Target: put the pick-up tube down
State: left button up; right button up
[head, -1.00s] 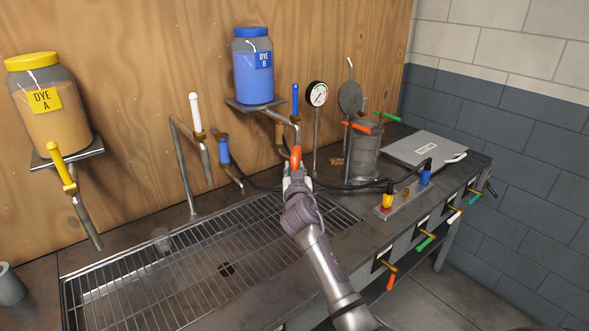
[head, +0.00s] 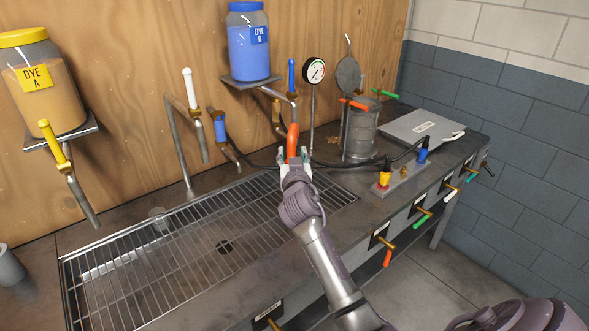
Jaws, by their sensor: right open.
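An orange curved piece (head: 292,141), which looks like the end of the pick-up tube, stands up just beyond my right gripper. A dark hose runs along the bench behind it. My right gripper (head: 294,157) is open, with its two fingers apart on either side of the orange piece's lower end. The gripper hides that lower end, so I cannot tell whether they touch or what it rests on. My left gripper is not in view.
The steel grating (head: 170,250) lies left of my arm. A metal pot (head: 361,137) with an orange handle, a gauge (head: 314,70) and a control block (head: 400,181) stand to the right. Dye jars (head: 249,45) and taps line the wooden wall. Valve levers line the front edge.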

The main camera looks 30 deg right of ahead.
jog(key=b+v, duration=0.1)
jog(key=v, duration=0.6)
jog(key=shift+s, duration=0.25)
jog(key=shift+a+r, duration=0.1)
jog(key=shift+a, duration=0.05)
